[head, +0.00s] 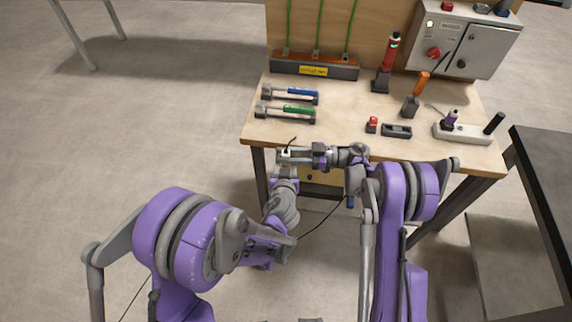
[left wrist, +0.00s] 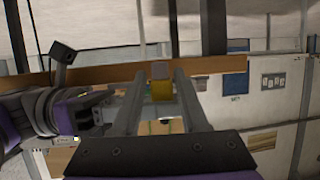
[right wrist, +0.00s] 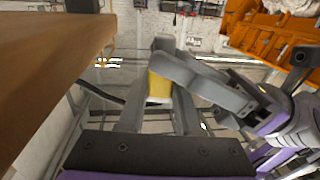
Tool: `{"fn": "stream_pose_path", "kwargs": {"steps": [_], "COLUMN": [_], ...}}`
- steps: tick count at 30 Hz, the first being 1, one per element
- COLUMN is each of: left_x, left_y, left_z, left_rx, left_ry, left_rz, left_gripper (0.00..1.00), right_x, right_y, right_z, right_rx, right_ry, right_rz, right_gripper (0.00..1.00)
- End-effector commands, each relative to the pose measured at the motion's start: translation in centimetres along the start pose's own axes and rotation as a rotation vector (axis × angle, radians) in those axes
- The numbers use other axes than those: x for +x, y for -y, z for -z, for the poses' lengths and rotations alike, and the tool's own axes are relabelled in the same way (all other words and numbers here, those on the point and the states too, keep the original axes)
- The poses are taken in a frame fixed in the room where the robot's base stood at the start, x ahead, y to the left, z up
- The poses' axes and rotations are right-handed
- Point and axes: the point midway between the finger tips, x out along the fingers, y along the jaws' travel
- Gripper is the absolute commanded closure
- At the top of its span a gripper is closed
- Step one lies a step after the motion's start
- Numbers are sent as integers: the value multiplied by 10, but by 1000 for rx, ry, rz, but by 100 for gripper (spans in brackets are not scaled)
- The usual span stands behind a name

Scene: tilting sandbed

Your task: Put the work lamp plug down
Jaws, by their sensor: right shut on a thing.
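The work lamp plug (head: 286,153) is a small pale yellow block held off the front edge of the bench, with a short dark piece above it. My right gripper (head: 297,154) reaches in from the right and is shut on it. The plug also shows between the fingers in the right wrist view (right wrist: 160,86) and the left wrist view (left wrist: 161,88). My left gripper (head: 286,163) comes from below. Its fingers stand apart on either side of the plug; whether they touch it is unclear. The fingers hide part of the plug.
The wooden bench (head: 345,142) carries blue (head: 290,94) and green-handled tools (head: 285,112), a small red item (head: 372,125), a dark block (head: 397,131) and a white strip (head: 462,133). A grey control box (head: 463,45) stands behind. A dark cable (head: 322,222) hangs below.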

Motion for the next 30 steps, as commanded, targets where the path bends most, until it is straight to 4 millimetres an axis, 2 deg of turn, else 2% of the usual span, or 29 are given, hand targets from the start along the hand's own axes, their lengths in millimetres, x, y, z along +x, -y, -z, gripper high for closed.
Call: {"fn": "stream_pose_path", "kwargs": {"steps": [1, 6, 10, 11, 16, 25, 30], "left_x": [0, 0, 0, 0, 0, 0, 0], "left_y": [0, 0, -1, -1, -1, 0, 0], "left_z": [0, 0, 0, 0, 0, 0, 0], "left_rx": [0, 0, 0, 0, 0, 0, 0], "left_ry": [0, 0, 0, -1, 0, -1, -1], "left_rz": [0, -1, -2, -2, -1, -1, 0], "left_gripper": [67, 98, 100, 100, 100, 100, 100], "right_x": [0, 0, 0, 0, 0, 0, 0], "right_y": [0, 0, 0, 0, 0, 0, 0], "right_z": [0, 0, 0, 0, 0, 1, 21], "right_rx": [0, 0, 0, 0, 0, 0, 0], "right_ry": [0, 0, 0, 0, 0, 1, 0], "right_rz": [0, 0, 0, 0, 0, 2, 1], "right_gripper": [100, 100, 100, 63, 33, 32, 32]}}
